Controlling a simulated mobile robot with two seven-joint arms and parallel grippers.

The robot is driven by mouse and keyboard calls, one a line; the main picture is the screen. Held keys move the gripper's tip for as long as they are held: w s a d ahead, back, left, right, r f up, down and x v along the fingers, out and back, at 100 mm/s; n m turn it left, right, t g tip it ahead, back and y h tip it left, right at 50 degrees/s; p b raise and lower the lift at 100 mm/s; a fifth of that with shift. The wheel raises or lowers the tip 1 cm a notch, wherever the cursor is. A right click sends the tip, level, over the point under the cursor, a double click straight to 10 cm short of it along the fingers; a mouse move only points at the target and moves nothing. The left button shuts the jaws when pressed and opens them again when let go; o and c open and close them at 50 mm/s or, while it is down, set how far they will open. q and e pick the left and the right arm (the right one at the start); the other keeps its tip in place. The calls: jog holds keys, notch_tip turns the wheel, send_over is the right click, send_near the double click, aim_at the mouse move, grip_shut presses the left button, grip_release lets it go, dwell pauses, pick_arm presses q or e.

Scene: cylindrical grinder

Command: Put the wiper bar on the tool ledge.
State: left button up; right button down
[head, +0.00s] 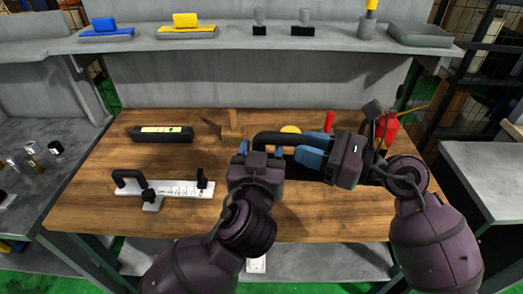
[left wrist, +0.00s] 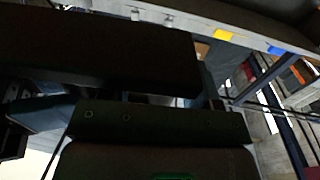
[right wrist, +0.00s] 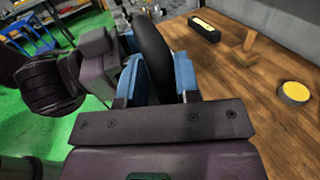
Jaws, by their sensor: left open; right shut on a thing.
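The wiper bar (head: 285,138) appears to be the dark piece with a rounded black handle held above the table. My right gripper (head: 312,149) is shut on it; in the right wrist view the black handle (right wrist: 153,55) stands between the blue fingers. My left gripper (head: 261,152) is open, with its blue fingertips close to the left end of the handle; contact cannot be told. In the left wrist view a large dark shape (left wrist: 110,60) fills the space before the camera. The tool ledge is probably the long grey shelf (head: 225,42) at the back.
On the shelf stand blue (head: 105,26) and yellow (head: 187,22) handled blocks, dark small pieces and a grey tray (head: 420,35). The wooden table (head: 110,165) holds a labelled black bar (head: 162,134), a white plate with a black handle (head: 175,190), a wooden piece (head: 232,128) and red-handled items.

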pick_arm(q)
jog(key=shift+d, duration=0.1)
grip_shut()
jog(key=shift+r, duration=0.1)
pick_arm(e)
jog(key=c, duration=1.1)
grip_release()
jog(key=o, duration=0.3)
jog(key=shift+o, duration=0.2)
